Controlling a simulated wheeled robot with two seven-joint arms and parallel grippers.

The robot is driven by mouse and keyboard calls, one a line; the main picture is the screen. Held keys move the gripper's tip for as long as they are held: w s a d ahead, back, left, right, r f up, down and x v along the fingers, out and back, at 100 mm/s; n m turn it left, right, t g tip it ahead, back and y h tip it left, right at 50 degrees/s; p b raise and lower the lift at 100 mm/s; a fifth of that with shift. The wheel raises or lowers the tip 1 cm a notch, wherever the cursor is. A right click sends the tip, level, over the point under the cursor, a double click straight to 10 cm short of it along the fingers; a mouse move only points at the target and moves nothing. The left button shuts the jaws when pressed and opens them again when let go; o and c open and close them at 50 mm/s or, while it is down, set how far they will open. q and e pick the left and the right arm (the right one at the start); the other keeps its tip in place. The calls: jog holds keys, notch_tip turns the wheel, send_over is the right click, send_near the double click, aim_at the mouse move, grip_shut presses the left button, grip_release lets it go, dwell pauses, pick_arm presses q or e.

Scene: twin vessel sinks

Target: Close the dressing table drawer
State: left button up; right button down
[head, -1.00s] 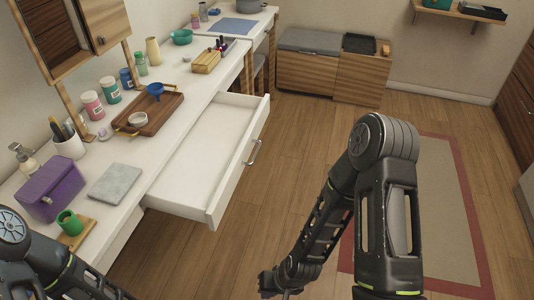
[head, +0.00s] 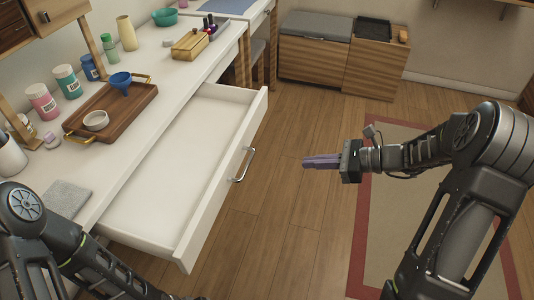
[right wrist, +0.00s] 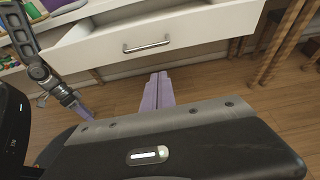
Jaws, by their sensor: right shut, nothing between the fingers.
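The dressing table drawer (head: 175,185) is pulled far out of the white dressing table (head: 200,75) and looks empty in the head view. Its front has a metal bar handle (head: 243,165). The drawer front (right wrist: 190,27) and handle (right wrist: 147,47) also show in the right wrist view. My right gripper (head: 306,161) is shut and empty, with purple fingers, to the right of the handle and apart from it, pointing at the drawer front. My left arm shows at the lower left of the head view. In the right wrist view my left gripper (right wrist: 88,115) shows small at the left, its jaws unclear.
On the tabletop are a wooden tray (head: 125,118) with a blue funnel and a white bowl, several jars, a wooden box (head: 190,44) and a grey cloth (head: 68,198). A bench (head: 312,48) stands at the back. The floor before the drawer is clear.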

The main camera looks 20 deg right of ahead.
jog(key=shift+s+a, duration=0.1)
jog(key=shift+a, duration=0.05)
jog(key=shift+a, duration=0.1)
jog(key=r+x, duration=0.2)
jog(key=x, duration=1.1)
jog(key=shift+w+a+b, duration=0.2)
jog(key=shift+a+b, duration=0.25)
